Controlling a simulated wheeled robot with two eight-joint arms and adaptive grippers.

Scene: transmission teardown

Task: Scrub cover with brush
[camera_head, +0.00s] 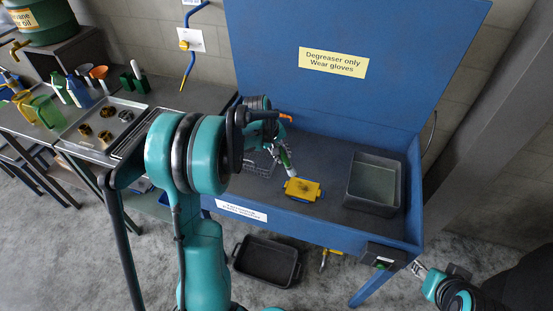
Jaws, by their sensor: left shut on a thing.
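A yellow cover (304,188) with a dark smudge on its top lies flat in the blue wash basin. My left gripper (279,143) reaches over the basin and is shut on a brush (288,163) with a green and white body. The brush slants down to the right, its lower end close to the cover's upper left edge. I cannot tell whether they touch. My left arm hides part of the basin's left side. My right gripper (417,269) is low at the right, outside the basin and away from the cover. Its fingers are too small to read.
A grey tub (374,183) stands at the basin's right, and a wire basket (262,162) is at its left. The blue lid (400,55) stands raised behind. A black tray (266,262) lies on the floor. Bottles and parts crowd the left benches.

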